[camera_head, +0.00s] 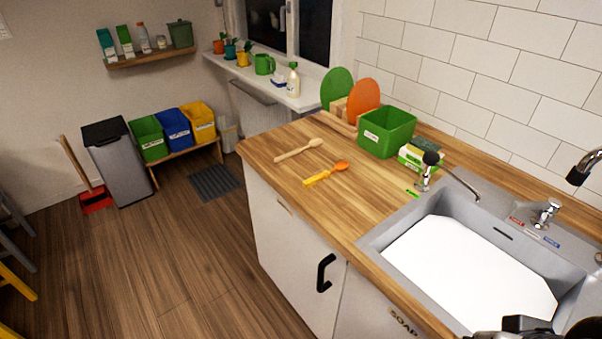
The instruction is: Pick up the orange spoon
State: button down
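The orange spoon (327,173) lies flat on the wooden countertop (285,160), its bowl toward the upper right and its lighter yellow-orange handle toward the lower left. A wooden spoon (299,149) lies behind it, a little to the left and apart from it. A dark part of my arm shows at the bottom right corner, over the sink's front edge. My gripper's fingertips cannot be made out there, and that part is far from the orange spoon.
A green bin (386,133) stands behind the spoon to the right, near green and orange boards in a wooden rack. The counter left and in front of the spoon is clear.

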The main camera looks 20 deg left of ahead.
aim_at(341, 164)
jog(key=u, duration=0.8)
jog(key=k+l+z, duration=0.1)
jog(key=k+z, duration=0.15)
jog(key=k, duration=0.45)
jog(key=i+j+z, duration=0.15)
jog(key=z, duration=0.2)
jog(key=i+j+z, duration=0.2)
jog(key=z, duration=0.15)
jog(key=i+j+z, duration=0.15)
jog(key=z, duration=0.2)
jog(key=i+j, duration=0.15)
jog(key=j, duration=0.2)
jog(key=i+j, duration=0.2)
jog(key=j, duration=0.2)
jog(key=i+j, duration=0.15)
jog(key=j, duration=0.2)
jog(key=i+j, duration=0.15)
jog(key=j, duration=0.25)
jog(key=i+j, duration=0.15)
jog(key=j, duration=0.2)
jog(key=i+j, duration=0.2)
jog(key=j, duration=0.15)
jog(key=i+j, duration=0.15)
jog(key=j, duration=0.25)
